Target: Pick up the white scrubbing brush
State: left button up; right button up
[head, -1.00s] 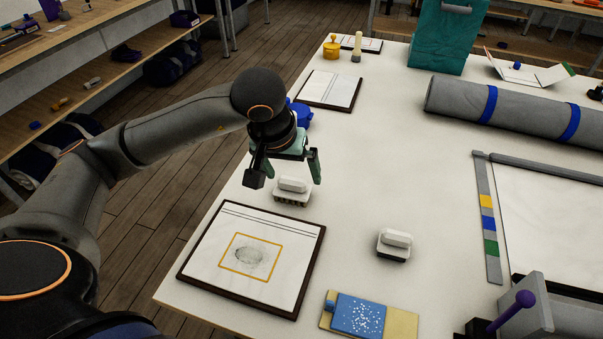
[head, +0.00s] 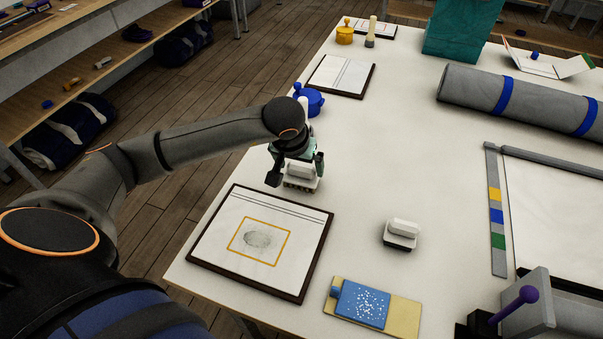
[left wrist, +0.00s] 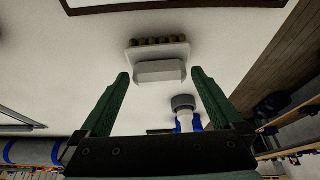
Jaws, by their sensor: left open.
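A white brush (head: 299,183) with a raised grip and a row of bristle tufts stands on the table just beyond the framed board. In the left wrist view the brush (left wrist: 158,70) lies ahead of and between the fingertips, with its bristles on the far side. My left gripper (head: 297,172) is open above it, one finger on either side, and partly hides it. The open fingers also show in the left wrist view (left wrist: 160,75), apart from the brush. A second white block on a dark base (head: 401,234) sits to the right. My right gripper is not in view.
A dark-framed board (head: 215,258) lies in front of the brush. A blue pot (head: 314,100) stands behind my gripper. A blue speckled pad on a yellow board (head: 362,305) lies at the front. The table middle (head: 410,170) is clear.

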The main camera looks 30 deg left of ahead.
pick_arm(q)
jog(key=shift+w+f, duration=0.25)
jog(key=shift+f, duration=0.35)
jog(key=c, duration=1.2)
